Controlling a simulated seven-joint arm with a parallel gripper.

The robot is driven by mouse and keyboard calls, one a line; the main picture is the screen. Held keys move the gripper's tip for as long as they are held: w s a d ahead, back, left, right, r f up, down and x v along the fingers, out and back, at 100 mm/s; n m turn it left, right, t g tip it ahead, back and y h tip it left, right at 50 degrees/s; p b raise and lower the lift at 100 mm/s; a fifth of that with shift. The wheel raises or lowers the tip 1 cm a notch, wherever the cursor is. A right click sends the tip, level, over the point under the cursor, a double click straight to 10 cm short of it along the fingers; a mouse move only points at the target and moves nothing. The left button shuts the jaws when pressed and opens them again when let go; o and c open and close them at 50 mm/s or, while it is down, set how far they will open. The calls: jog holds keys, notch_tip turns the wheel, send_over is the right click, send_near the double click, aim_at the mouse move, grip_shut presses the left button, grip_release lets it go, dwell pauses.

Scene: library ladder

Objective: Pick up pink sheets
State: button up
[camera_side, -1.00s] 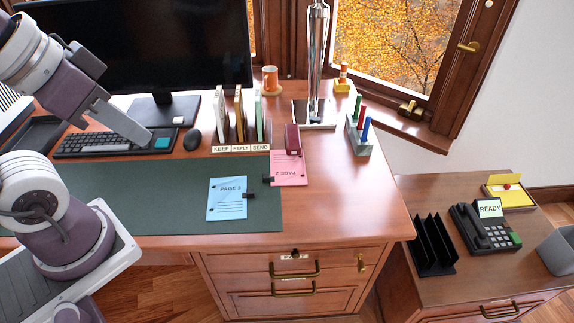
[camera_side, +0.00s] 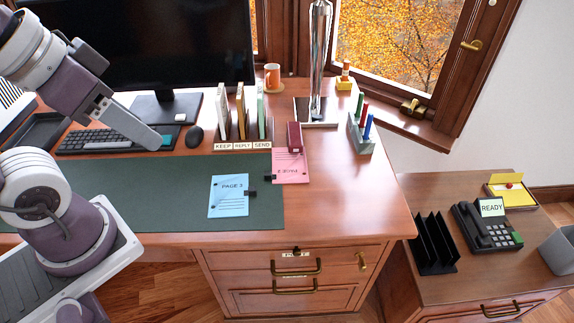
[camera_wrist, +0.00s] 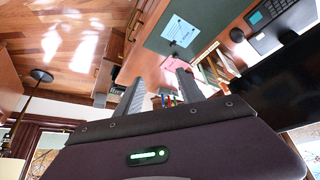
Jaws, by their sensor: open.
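The pink sheets (camera_side: 291,170) lie on the desk at the right edge of the green desk mat, their printed text upside down in the side view. A black clip (camera_side: 267,180) sits at their left edge. A dark red block-like object (camera_side: 294,136) stands at their top edge and overlaps it. A pink patch that looks like the sheets shows in the wrist view (camera_wrist: 208,49). My gripper (camera_side: 158,143) is over the keyboard area, left of the sheets and apart from them. In the wrist view its two fingers (camera_wrist: 160,88) are spread with nothing between them.
Blue sheets marked page 3 (camera_side: 228,203) with a black clip lie left of the pink ones on the mat (camera_side: 130,195). An upright sorter (camera_side: 241,147), a lamp (camera_side: 319,60) and a pen holder (camera_side: 360,134) stand behind. The desk's right front is clear.

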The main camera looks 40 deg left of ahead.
jog(key=n+g, duration=0.6)
jog(key=n, duration=0.3)
send_over(268, 174)
jog(key=f, duration=2.9)
jog(key=shift+w+a, duration=0.2)
jog(key=f, duration=0.7)
jog(key=shift+s+d, duration=0.2)
grip_shut()
